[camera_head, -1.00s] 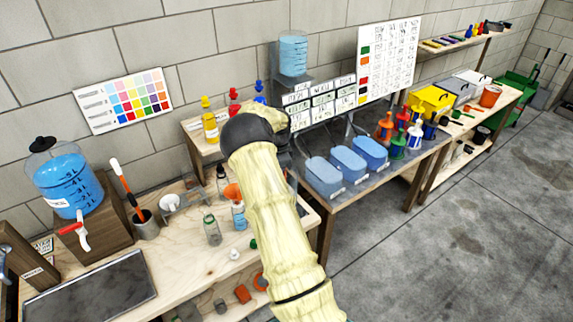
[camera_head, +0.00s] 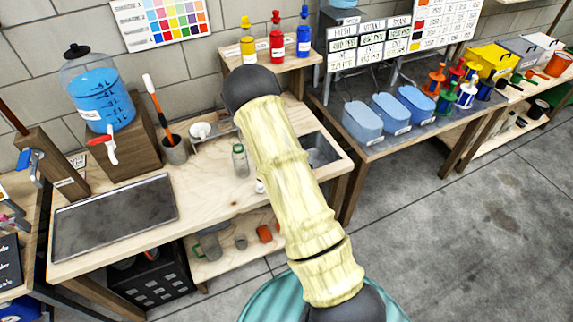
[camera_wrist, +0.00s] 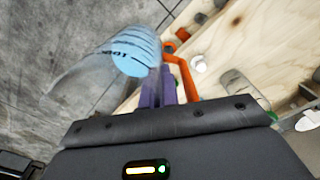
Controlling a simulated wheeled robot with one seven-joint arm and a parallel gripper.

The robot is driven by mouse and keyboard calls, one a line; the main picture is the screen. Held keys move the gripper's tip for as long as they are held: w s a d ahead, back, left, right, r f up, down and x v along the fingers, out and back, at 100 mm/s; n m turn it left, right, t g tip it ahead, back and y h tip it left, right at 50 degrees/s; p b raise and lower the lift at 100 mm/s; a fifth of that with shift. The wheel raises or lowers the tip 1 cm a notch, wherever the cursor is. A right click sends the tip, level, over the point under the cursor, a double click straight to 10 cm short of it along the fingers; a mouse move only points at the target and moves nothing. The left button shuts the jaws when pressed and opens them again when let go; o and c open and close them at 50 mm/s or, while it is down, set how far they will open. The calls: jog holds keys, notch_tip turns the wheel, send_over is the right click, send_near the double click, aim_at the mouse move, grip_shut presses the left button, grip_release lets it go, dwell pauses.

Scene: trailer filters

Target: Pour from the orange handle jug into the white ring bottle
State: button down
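The orange handle jug (camera_wrist: 132,54) is in the wrist view: a clear tilted vessel with blue liquid and dark marks. Its orange handle (camera_wrist: 186,76) is beside the purple fingers of my gripper (camera_wrist: 160,88). My gripper appears shut on the jug, though the exact contact is blurred. The grey floor shows behind the jug. In the head view my arm hides both gripper and jug. A clear bottle with a green ring (camera_head: 240,162) stands on the wooden bench left of my arm; a clear bottle also shows in the wrist view (camera_wrist: 236,84). I cannot make out the white ring bottle.
The wooden bench (camera_head: 200,206) holds a dispenser of blue liquid (camera_head: 102,98), a grey tray (camera_head: 116,216) and a cup with a brush (camera_head: 175,150). Coloured bottles stand on a raised shelf (camera_head: 290,64) behind. Blue bins (camera_head: 388,110) stand right of my arm.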

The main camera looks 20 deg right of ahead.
jog(key=s+a+f+n+b, duration=0.3)
jog(key=s+a+f+n, duration=0.2)
jog(key=a+f+n, duration=0.1)
jog(key=shift+s+a+f, duration=0.3)
jog(key=shift+s+a, duration=0.05)
jog(key=shift+a, duration=0.25)
